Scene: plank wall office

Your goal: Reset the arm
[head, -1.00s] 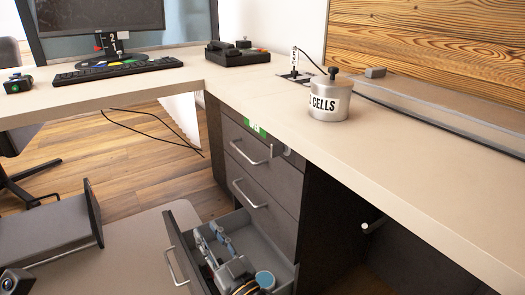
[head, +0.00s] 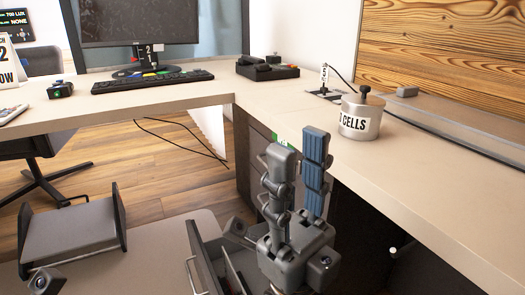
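My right gripper (head: 298,150) is raised in front of the desk's drawer cabinet, its fingers pointing up. The two fingers stand apart with nothing between them, so it is open and empty. One finger shows a blue ribbed pad.
A metal pot labelled "CELLS" (head: 361,118) stands on the desk (head: 445,185), right of the gripper. A keyboard (head: 150,82), a monitor (head: 135,22) and a dark device (head: 267,70) stand farther back. An office chair (head: 40,165) is at left.

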